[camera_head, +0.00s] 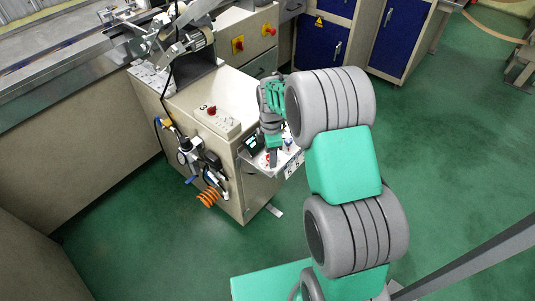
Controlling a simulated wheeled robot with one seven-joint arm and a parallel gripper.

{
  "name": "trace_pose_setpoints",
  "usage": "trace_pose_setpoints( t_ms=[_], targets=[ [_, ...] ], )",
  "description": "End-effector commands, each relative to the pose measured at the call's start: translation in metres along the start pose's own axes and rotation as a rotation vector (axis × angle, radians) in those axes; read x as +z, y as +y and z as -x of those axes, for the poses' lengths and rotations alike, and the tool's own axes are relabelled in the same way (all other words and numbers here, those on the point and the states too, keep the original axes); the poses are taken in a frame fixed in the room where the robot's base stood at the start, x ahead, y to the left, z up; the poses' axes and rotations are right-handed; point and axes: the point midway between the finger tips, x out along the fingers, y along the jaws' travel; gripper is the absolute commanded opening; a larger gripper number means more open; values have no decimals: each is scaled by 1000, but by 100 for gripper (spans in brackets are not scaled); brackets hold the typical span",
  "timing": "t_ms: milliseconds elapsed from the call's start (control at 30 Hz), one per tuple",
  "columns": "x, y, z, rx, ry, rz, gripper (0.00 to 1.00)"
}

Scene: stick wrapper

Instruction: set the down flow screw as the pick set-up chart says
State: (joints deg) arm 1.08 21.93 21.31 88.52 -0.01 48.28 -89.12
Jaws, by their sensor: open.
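My gripper (272,158) points down over a small control shelf (262,166) on the side of the beige machine. Its fingers are small and dark here. Whether they touch anything cannot be made out. Near it on the shelf are a small dark screen (251,143), a red button and a blue-topped knob (288,145). White marked plates show at the shelf's right front edge. I cannot pick out the down flow screw or read a chart at this size. My green and grey arm hides part of the area to the right.
The beige machine cabinet (240,187) carries an air unit (186,152) with an orange coiled hose (208,197). A box with a red button (212,112) sits on top. Blue-door cabinets (325,40) stand behind. Green floor is open to the right.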

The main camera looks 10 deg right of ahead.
Motion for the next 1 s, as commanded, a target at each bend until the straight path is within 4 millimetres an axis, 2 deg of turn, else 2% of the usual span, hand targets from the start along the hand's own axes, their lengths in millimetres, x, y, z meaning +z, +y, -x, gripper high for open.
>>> trace_pose_setpoints(
  t_ms=[200,800,967,1000],
  targets=[
    [0,0,0,1,0,-1,50],
    [0,0,0,-1,0,-1,1],
    [0,-1,0,-2,0,-1,0],
    [-11,-1,-1,-3,0,1,0]
  ],
)
